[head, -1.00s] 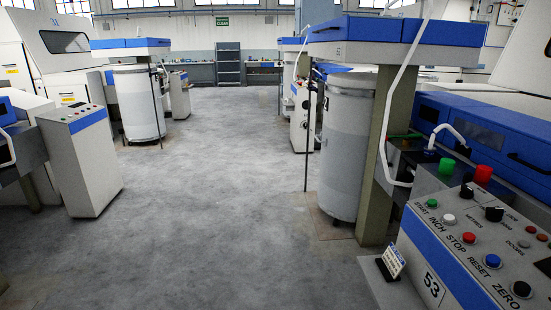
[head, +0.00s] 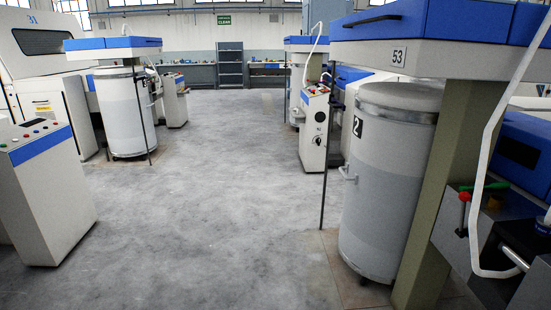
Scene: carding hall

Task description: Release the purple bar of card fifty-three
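Card fifty-three is at the right; a plate marked 53 (head: 398,57) sits on its blue-topped coiler head (head: 430,25). Below the head stands a grey can (head: 385,180) marked 2, beside an olive post (head: 445,190). At the lower right is a dark machine part with a red-knobbed lever (head: 465,198), a green handle (head: 492,186) and a white hose (head: 484,180). I see no purple bar in this view. Neither of my grippers is in view.
The grey floor aisle (head: 210,180) is clear down the middle. A control console (head: 38,190) stands at the left, with another can (head: 122,110) beyond it. A thin dark rod (head: 325,160) stands before card fifty-three's can. Benches and a cabinet (head: 230,68) line the back.

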